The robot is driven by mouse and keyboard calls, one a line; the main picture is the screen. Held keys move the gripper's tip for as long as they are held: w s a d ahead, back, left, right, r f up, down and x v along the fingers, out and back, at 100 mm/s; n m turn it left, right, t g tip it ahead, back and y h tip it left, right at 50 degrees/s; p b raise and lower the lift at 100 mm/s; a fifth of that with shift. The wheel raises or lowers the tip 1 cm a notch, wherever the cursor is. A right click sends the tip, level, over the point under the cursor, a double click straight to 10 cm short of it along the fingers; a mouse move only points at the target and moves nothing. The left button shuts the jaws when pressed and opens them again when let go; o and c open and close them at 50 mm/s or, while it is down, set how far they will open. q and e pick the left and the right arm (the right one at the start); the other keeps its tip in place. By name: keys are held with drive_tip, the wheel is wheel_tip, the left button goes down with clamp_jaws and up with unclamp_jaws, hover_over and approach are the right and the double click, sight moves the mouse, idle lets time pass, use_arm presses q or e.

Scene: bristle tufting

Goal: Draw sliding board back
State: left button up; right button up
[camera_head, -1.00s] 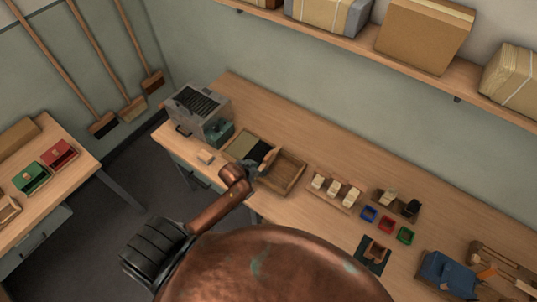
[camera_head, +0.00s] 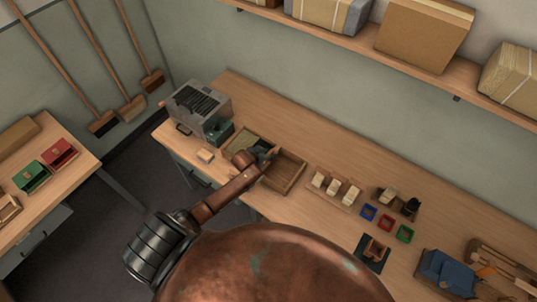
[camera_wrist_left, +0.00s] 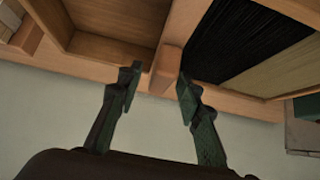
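A wooden tray (camera_head: 301,164) lies on the workbench, with dark and pale bristles (camera_head: 242,147) in its left part and an empty right compartment. In the left wrist view, a wooden divider (camera_wrist_left: 166,65), which looks like the sliding board, stands between the empty compartment and the black bristles (camera_wrist_left: 245,40). My left gripper (camera_wrist_left: 158,86) is open, one finger either side of the divider's near end; I cannot tell whether they touch it. In the head view my left gripper (camera_head: 266,155) hides the middle of the tray. My right gripper is not in view.
A grey slotted box (camera_head: 198,103) stands left of the tray, with a small wooden block (camera_head: 205,155) near the bench's front edge. A rack of pale blocks (camera_head: 336,187) and small coloured bins (camera_head: 386,223) are to the right. The bench behind the tray is clear.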

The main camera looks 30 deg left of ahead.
use_arm(q)
drive_tip(key=shift+c, duration=0.3)
clamp_jaws()
idle(0.5)
